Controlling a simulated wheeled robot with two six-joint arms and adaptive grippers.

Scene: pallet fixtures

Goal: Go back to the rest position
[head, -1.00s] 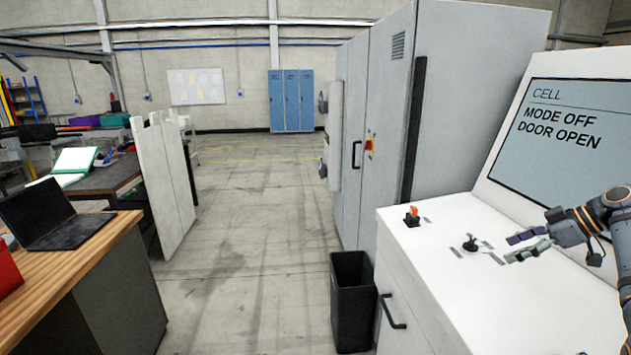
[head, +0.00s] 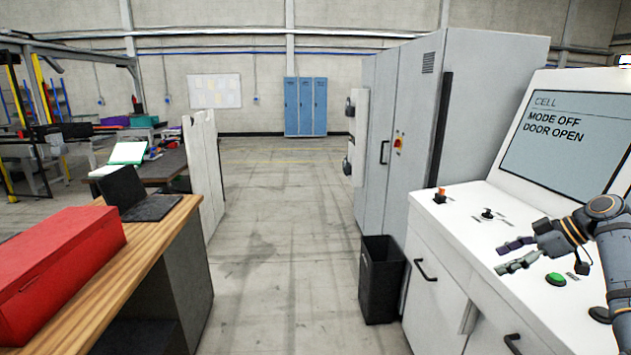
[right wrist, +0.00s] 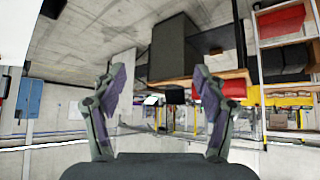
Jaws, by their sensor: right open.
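My right gripper (head: 518,256) is open and empty in the head view, above the white top of the control console (head: 471,204). Its two fingers also show spread apart in the right wrist view (right wrist: 160,105), with nothing between them. The console has an orange switch (head: 440,195), a black selector knob (head: 487,213) and a green button (head: 556,279). Its screen (head: 575,133) reads "MODE OFF" and "DOOR OPEN". My left gripper is in neither view.
A wooden-topped bench (head: 150,262) at left holds a red box (head: 62,262) and a laptop (head: 145,203). A black bin (head: 381,283) stands beside the console, before a grey cabinet (head: 411,130). Blue lockers (head: 305,106) stand far back. The middle floor is clear.

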